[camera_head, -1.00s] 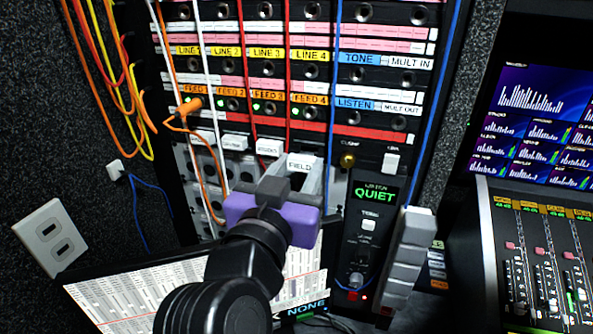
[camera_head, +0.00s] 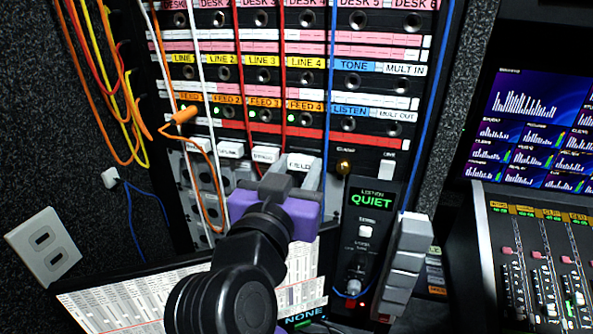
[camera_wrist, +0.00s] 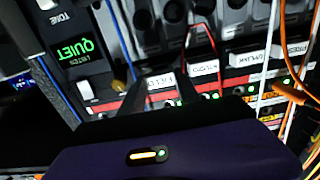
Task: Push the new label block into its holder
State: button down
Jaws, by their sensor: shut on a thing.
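The label block (camera_head: 300,162), white and marked FIELD, is at the lower edge of the patch panel, in line with the white STUDIO block (camera_head: 265,153) to its left. My gripper (camera_head: 295,178) is shut on it from the near side. In the wrist view the block (camera_wrist: 160,82) shows upside down between the dark fingers of my gripper (camera_wrist: 160,94), close to the row of label blocks. The holder behind the block is hidden by the block and fingers, so I cannot tell how deep the block sits.
A white UPLINK block (camera_head: 230,149) is farther left. An orange cable (camera_head: 212,165) and a white cable (camera_head: 211,110) hang left of my gripper. A blue cable (camera_head: 330,110) hangs close on its right. The QUIET unit (camera_head: 370,235) stands right, and a screen (camera_head: 130,300) lies below.

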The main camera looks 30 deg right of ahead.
jog(key=shift+w+d, duration=0.4)
jog(key=c, duration=0.8)
grip_release()
jog(key=b+v, duration=0.1)
jog(key=v, duration=0.6)
jog(key=shift+s+a+b, duration=0.3)
jog(key=shift+s+b, duration=0.05)
